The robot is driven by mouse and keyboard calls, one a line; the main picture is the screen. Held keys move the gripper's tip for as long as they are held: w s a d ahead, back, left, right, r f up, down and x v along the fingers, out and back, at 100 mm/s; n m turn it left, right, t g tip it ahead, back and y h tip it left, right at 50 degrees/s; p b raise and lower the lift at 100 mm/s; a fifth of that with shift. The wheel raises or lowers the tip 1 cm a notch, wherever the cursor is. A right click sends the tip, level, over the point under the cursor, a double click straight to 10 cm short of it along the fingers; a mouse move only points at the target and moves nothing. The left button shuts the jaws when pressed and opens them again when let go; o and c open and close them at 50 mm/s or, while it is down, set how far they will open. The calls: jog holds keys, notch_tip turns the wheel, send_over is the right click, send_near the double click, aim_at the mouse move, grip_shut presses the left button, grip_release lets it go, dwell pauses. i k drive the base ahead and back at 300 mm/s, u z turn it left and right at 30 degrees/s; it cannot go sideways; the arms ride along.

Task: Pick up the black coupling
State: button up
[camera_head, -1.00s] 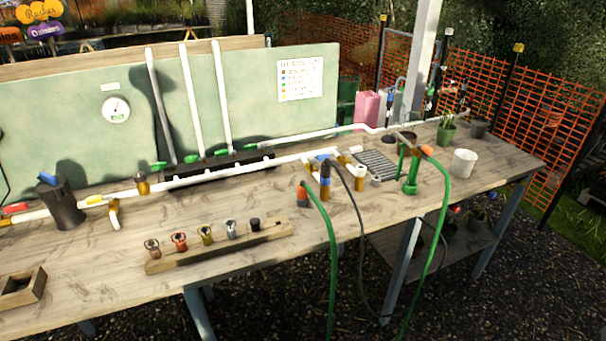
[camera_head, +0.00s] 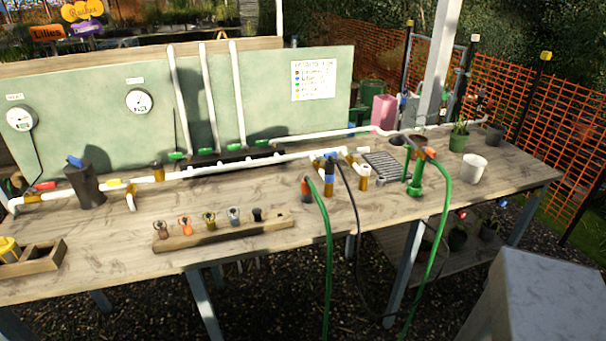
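The black coupling (camera_head: 257,214) is a small dark cylinder at the right end of the row on the wooden rack (camera_head: 222,236), near the table's front edge. To its left on the same rack stand a grey coupling (camera_head: 233,216), an olive one (camera_head: 209,220), an orange one (camera_head: 185,225) and a brown one (camera_head: 161,229). My gripper is not in view.
A green hose (camera_head: 328,250) and a dark cable hang over the front edge right of the rack. White pipes (camera_head: 225,166) run behind it. A wooden box (camera_head: 38,262) sits at left. A pale grey block-like surface (camera_head: 555,300) fills the lower right corner.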

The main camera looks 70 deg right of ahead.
aim_at(330, 165)
jog(key=z, duration=0.9)
jog(key=k, duration=0.1)
jog(key=u, duration=2.15)
jog(key=k, duration=1.4)
jog(key=z, duration=1.05)
